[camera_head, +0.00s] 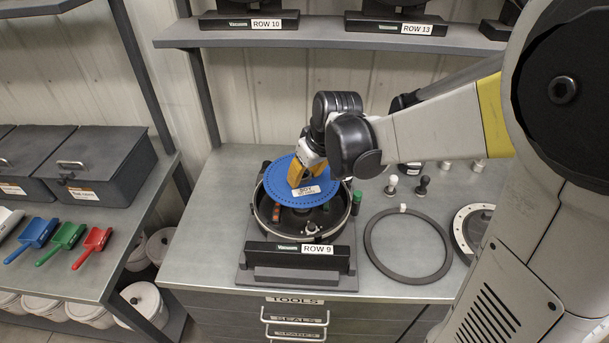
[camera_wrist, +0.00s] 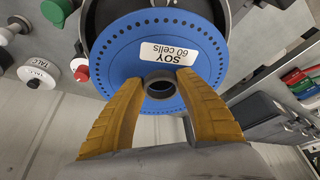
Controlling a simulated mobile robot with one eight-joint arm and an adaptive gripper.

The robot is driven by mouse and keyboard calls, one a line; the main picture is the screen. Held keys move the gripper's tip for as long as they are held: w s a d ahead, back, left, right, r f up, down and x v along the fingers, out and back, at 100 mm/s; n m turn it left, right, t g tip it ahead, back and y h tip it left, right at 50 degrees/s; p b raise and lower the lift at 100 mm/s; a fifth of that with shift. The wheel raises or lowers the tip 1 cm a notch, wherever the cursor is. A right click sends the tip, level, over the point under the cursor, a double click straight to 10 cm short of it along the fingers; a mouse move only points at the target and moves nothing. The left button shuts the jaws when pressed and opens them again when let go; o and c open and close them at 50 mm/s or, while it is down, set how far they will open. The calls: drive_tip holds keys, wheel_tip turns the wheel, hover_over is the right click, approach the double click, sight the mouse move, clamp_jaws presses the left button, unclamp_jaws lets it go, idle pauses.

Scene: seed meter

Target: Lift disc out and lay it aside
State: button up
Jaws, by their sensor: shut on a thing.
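The blue seed disc (camera_head: 270,188) is tilted above the round black meter housing (camera_head: 340,222), whose base carries a ROW 9 label. Below the disc, the dark interior of the housing shows at its front. In the wrist view the disc (camera_wrist: 120,70) bears a white label reading SOY 60 cells and a ring of small holes near its rim. My gripper (camera_head: 298,184) has its yellow fingers at the disc's middle. In the wrist view my gripper (camera_wrist: 160,82) is shut on the disc's grey hub (camera_wrist: 160,88), one finger on each side.
A dark ring (camera_head: 372,247) lies flat on the bench (camera_head: 205,235) right of the meter. Small black and white knobs stand behind it. A white-rimmed round part (camera_head: 459,232) lies farther right. Bench left of the meter is clear. Blue, green and red scoops (camera_head: 68,237) lie on the left bench.

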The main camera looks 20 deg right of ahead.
wheel_tip(320, 180, up, 7)
drive_tip(key=p, duration=0.5)
idle(0.6)
drive_tip(key=shift+f, duration=0.1)
